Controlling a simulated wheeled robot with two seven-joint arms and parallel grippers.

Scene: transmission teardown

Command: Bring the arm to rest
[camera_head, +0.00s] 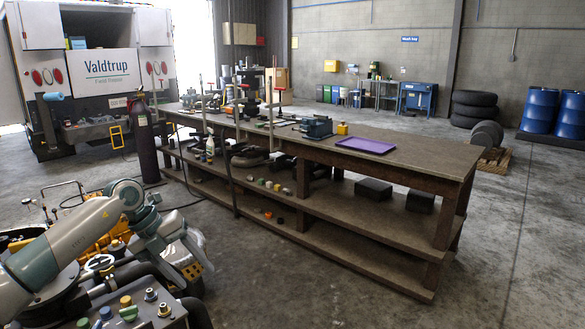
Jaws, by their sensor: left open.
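My left arm comes in from the lower left, rises to a bend and then drops. My left gripper (188,252) is at its lower end, low at the left, in front of the long workbench and apart from it. It is open, and I see nothing held in it. Yellow and grey machinery (95,255) lies behind and beside the arm, and I cannot tell whether the gripper touches it. My right gripper is not in view.
The long wooden workbench (415,170) bears a purple tray (367,146), a blue-grey vise (316,127) and tools. A dark cylinder (144,140) stands at its left end. Blue drums (540,108) and stacked tires (474,108) stand far right.

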